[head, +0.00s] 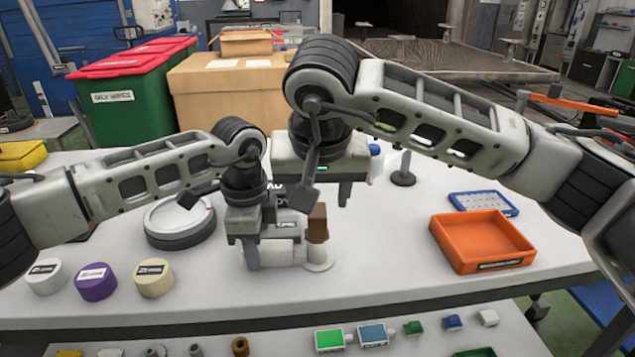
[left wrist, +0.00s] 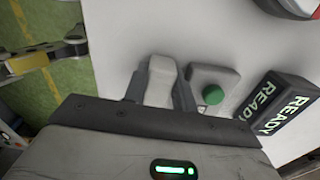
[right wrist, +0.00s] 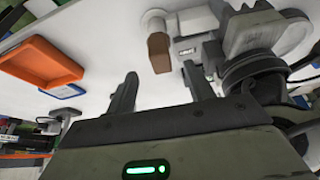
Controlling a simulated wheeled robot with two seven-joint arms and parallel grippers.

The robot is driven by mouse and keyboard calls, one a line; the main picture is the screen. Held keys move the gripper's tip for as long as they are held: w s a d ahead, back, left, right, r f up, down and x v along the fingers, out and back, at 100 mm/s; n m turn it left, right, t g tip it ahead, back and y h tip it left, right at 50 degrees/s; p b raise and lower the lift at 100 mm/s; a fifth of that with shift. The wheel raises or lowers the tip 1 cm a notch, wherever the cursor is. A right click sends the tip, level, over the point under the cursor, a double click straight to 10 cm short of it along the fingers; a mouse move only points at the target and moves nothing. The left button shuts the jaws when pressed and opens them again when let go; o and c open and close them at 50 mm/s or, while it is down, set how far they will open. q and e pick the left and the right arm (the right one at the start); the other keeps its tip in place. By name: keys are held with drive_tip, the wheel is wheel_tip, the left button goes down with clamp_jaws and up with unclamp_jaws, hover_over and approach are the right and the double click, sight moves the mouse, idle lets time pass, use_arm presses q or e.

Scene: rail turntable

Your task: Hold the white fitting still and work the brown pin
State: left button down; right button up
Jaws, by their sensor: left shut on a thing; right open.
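The white fitting (head: 283,250) sits on the table at centre, with a round flange (head: 318,258) at its right end. My left gripper (head: 272,256) is shut on the fitting; in the left wrist view its fingers (left wrist: 158,92) flank the pale fitting (left wrist: 161,70). The brown pin (head: 317,224) stands upright at the fitting's right end and also shows in the right wrist view (right wrist: 158,52). My right gripper (head: 345,194) is open and empty, above and to the right of the pin. In the right wrist view its fingers (right wrist: 162,88) are apart from the pin.
An orange tray (head: 481,242) and a blue tray (head: 484,203) lie to the right. A round grey-white disc (head: 180,222) and several lidded pots (head: 96,282) stand left. A green-knobbed block (left wrist: 212,94) and READY blocks (left wrist: 285,102) are close to the left gripper. The front centre-right table is clear.

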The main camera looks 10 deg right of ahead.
sight(317, 224)
drive_tip(key=x, duration=0.9)
drive_tip(key=shift+f, duration=0.15)
drive_tip(key=c, duration=1)
drive_tip(key=o, duration=0.4)
drive_tip(key=c, duration=0.4)
